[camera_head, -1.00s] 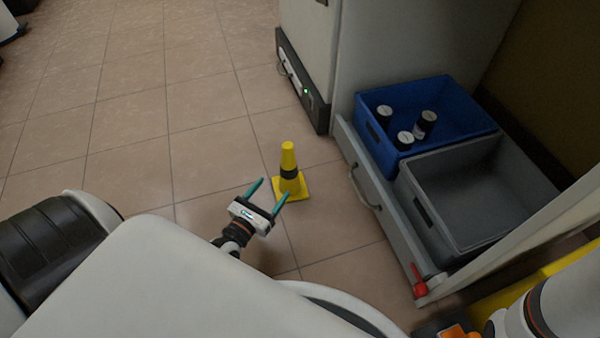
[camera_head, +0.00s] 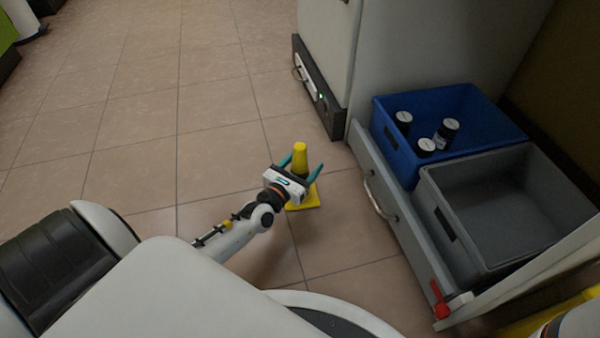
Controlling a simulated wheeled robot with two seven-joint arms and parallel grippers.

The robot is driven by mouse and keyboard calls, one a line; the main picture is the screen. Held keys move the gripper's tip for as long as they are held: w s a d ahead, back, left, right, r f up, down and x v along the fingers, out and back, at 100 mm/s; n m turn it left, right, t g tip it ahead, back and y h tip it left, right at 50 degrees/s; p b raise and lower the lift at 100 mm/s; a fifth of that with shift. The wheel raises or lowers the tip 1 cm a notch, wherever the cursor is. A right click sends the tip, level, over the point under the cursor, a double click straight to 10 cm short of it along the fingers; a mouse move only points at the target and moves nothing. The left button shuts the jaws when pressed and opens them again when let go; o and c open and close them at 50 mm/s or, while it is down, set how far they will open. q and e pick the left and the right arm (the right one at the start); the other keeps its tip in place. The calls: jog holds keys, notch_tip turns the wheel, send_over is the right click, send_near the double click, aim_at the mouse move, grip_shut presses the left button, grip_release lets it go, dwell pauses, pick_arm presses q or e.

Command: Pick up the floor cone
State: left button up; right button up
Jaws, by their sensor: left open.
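A yellow floor cone (camera_head: 300,158) with a dark band and a square yellow base stands upright on the tiled floor, near the middle of the view. My left gripper (camera_head: 302,165) is open, with its two teal fingers one on each side of the cone as seen from here. Whether the fingers touch the cone cannot be told. The gripper body hides the cone's lower part and some of its base. My right gripper is not in view.
A blue crate (camera_head: 400,165) with several dark, white-topped bottles and an empty grey crate (camera_head: 455,222) sit in a low drawer unit (camera_head: 372,170) at the right. A white cabinet (camera_head: 322,45) stands behind. The tiled floor (camera_head: 120,130) at the left is clear.

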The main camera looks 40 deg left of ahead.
pick_arm(q)
jog(key=shift+w, duration=0.2)
jog(key=shift+r, duration=0.1)
grip_shut()
